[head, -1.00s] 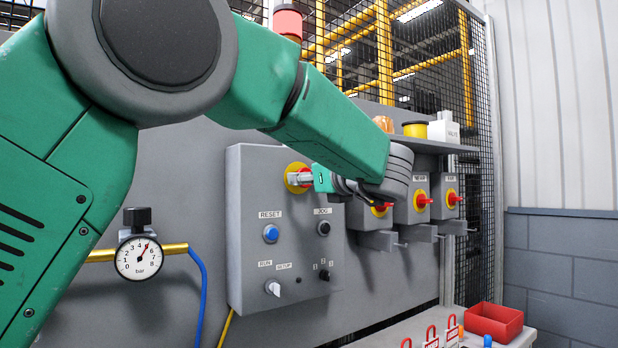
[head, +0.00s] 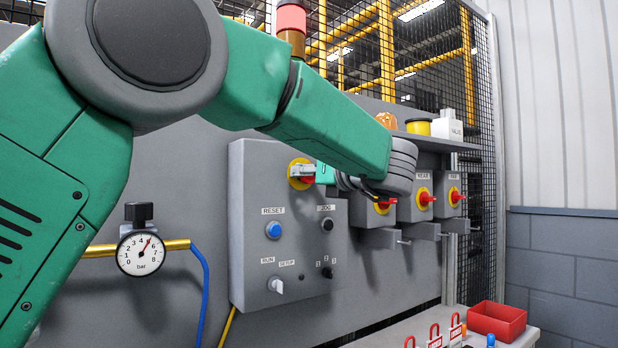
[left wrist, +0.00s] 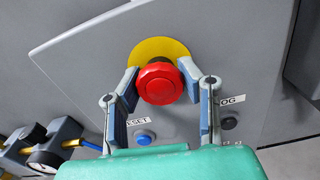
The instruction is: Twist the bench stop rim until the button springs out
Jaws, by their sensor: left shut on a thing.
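The bench stop is a red mushroom button on a yellow round plate (left wrist: 158,48), at the top of the grey control box (head: 290,215). Its red rim (left wrist: 160,83) shows in full in the left wrist view; in the head view only a small red part (head: 307,180) shows. My left gripper (left wrist: 161,76) is shut on the red rim, one finger on each side. In the head view my left gripper (head: 305,172) is partly hidden by my forearm and wrist. My right gripper is not in view.
Below the stop are a blue reset button (head: 273,231), a black jog button (head: 326,225) and a selector knob (head: 277,285). Red switches on yellow plates (head: 425,198) stand to the right. A pressure gauge (head: 140,252) is at the left. A red bin (head: 497,321) sits at lower right.

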